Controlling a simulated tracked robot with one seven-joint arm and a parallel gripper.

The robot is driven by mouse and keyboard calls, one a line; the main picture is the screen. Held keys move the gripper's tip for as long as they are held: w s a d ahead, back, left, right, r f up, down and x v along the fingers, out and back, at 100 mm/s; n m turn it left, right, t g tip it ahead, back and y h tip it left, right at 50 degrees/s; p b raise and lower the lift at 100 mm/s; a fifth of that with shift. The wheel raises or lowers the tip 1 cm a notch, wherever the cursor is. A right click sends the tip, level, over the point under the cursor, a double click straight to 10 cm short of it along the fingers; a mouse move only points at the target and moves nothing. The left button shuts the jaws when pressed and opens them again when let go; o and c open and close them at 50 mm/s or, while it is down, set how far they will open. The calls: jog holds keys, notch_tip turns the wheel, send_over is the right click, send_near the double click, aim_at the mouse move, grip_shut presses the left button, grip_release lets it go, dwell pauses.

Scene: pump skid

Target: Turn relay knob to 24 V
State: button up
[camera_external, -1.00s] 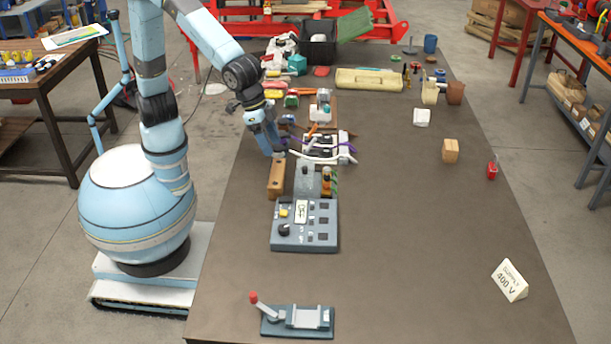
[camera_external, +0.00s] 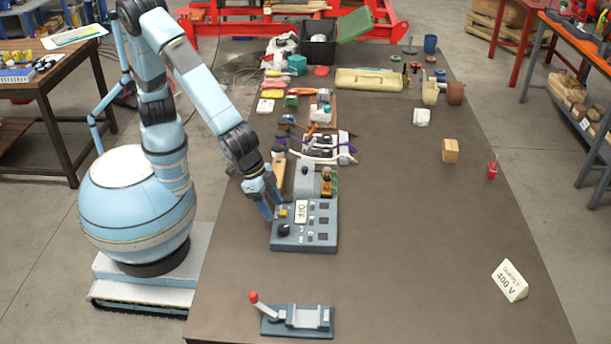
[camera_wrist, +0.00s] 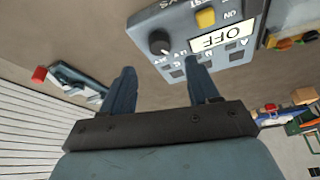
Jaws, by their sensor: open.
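The grey control panel (camera_external: 318,242) lies on the table and also fills the top of the wrist view (camera_wrist: 185,22). Its round black knob (camera_external: 284,229) is near the front left corner. In the wrist view the knob (camera_wrist: 159,41) shows beyond the gap between my fingertips, apart from them. Small lettering beside it is too small to read, and its setting cannot be told. My gripper (camera_external: 273,214) is open and empty, above the panel's left edge. In the wrist view its two fingers (camera_wrist: 162,72) are spread.
A yellow button (camera_wrist: 205,18) and an OFF plate (camera_wrist: 208,41) are beside the knob. A lever fixture with a red tip (camera_external: 254,297) stands in front. A wooden block (camera_external: 278,175) is behind the panel. A "SUPPLY 400 V" sign (camera_external: 510,281) stands right; the table between is clear.

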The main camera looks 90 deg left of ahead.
aim_at(284, 227)
jog(key=x, duration=0.7)
jog(key=shift+w+f, duration=0.15)
jog(key=c, duration=1)
jog(key=shift+m, duration=0.4)
jog(key=m+h, duration=0.1)
jog(key=m, duration=0.1)
jog(key=m+g, duration=0.1)
jog(key=m, duration=0.2)
jog(key=shift+w+a+h, duration=0.15)
jog(key=shift+a+h, duration=0.05)
jog(key=shift+h, duration=0.2)
jog(key=shift+m+g+h, duration=0.3)
jog(key=shift+m+g, duration=0.1)
jog(key=shift+m, duration=0.85)
jog(key=shift+m+g+h, duration=0.3)
jog(key=shift+m+g, duration=0.1)
jog(key=shift+m, duration=1.15)
jog(key=o, duration=1)
